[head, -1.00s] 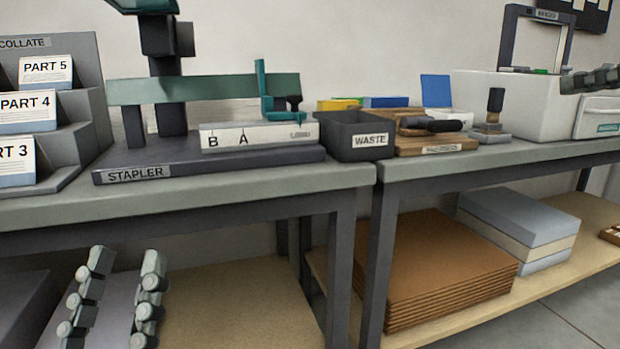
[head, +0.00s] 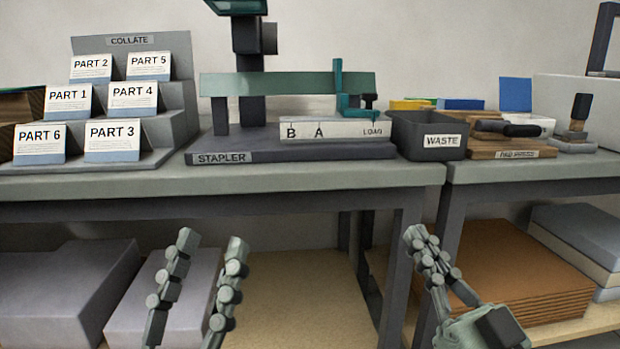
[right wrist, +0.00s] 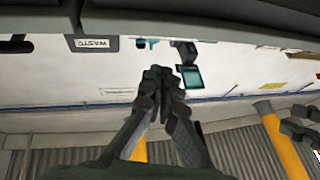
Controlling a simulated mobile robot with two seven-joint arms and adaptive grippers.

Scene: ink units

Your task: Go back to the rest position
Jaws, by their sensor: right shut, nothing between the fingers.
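My left gripper (head: 212,250) is in the lower left of the head view, in front of the lower shelf. Its two fingers stand apart and nothing is between them. My right gripper (head: 412,235) is at the lower right of the head view, in front of the table leg. Its fingers are together and hold nothing. In the right wrist view its fingertips (right wrist: 162,72) meet at the middle of the picture.
Brown sheets (head: 520,265) and grey boxes (head: 60,275) lie on the lower shelf. Both grippers stand clear in front of it.

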